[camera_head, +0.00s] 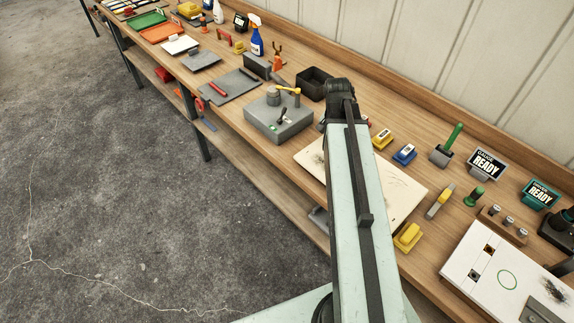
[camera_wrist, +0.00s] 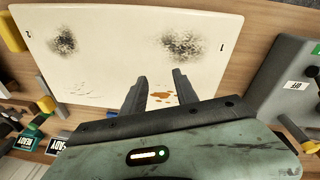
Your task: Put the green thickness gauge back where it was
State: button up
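I cannot tell for certain which green item is the thickness gauge. A green-topped knob-like tool (camera_head: 474,196) stands upright on the bench, right of the pale panel. A green handle (camera_head: 453,137) rises tilted from a grey block further back. My gripper (camera_wrist: 159,76) is open and empty over the pale panel (camera_wrist: 120,22), with a clear gap between its fingers. The panel has two dark speckled patches, marked 1 and 2, and a brown spot near the fingertips. In the head view my arm hides the gripper and part of the panel (camera_head: 400,195).
A black-and-white READY sign (camera_head: 487,163) and a teal READY sign (camera_head: 540,195) stand at the right. Yellow (camera_head: 382,138) and blue (camera_head: 404,154) blocks sit behind the panel; another yellow block (camera_head: 408,236) is in front. A white board (camera_head: 485,262) bears a green ring. A grey machine (camera_head: 278,122) stands left.

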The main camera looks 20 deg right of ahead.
jog(key=a+n+y, duration=0.1)
jog(key=a+n, duration=0.9)
jog(key=a, duration=1.5)
jog(key=shift+w+a+f+y, duration=0.15)
jog(key=shift+a+y, duration=0.15)
jog(key=shift+a, duration=0.1)
jog(key=shift+f, duration=0.1)
